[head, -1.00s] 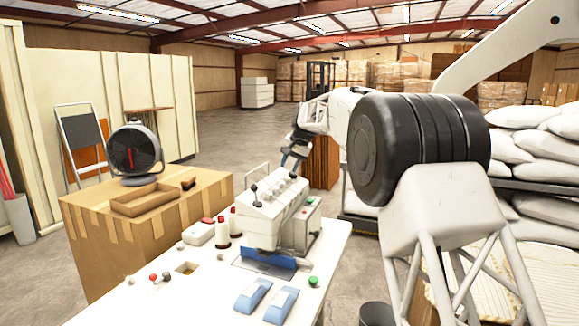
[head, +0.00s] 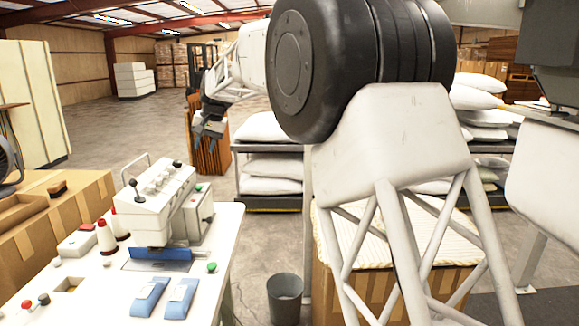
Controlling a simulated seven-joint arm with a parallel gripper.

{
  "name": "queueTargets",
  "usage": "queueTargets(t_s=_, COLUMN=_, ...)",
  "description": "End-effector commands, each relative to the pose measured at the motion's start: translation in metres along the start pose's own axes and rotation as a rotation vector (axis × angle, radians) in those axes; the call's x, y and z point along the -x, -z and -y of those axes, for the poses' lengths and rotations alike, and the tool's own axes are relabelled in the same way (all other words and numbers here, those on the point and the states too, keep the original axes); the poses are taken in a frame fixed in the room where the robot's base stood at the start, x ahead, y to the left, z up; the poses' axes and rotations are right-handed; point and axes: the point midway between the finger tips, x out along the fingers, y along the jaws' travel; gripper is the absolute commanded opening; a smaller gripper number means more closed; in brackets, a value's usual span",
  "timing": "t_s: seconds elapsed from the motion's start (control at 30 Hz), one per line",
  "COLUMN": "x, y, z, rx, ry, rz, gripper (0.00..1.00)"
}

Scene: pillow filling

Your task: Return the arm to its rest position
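My arm rises on the right side of the head view, with its large black joint near the top middle. Its far end reaches left, and my gripper (head: 209,128) hangs there, dark with grey-blue fingers. It is beyond and above the white sewing machine (head: 158,205), in front of an upright brown stack (head: 213,160).
The white worktable (head: 228,225) holds the machine, red-topped spools (head: 106,238) and two blue pedals (head: 181,298). A cardboard box (head: 85,205) stands left. A grey bin (head: 285,298) is on the floor. Shelves with white sacks (head: 272,165) stand behind my arm.

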Motion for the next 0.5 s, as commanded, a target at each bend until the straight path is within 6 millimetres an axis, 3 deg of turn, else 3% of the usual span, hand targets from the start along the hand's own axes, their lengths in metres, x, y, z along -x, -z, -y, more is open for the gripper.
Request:
queueTargets(t_s=0.2, x=0.037, y=-0.038, z=-0.046, rx=-0.015, ry=-0.030, rz=-0.020, gripper=0.35)
queueTargets(t_s=0.5, x=0.075, y=-0.097, z=-0.107, rx=-0.033, ry=-0.073, rz=-0.040, gripper=0.35)
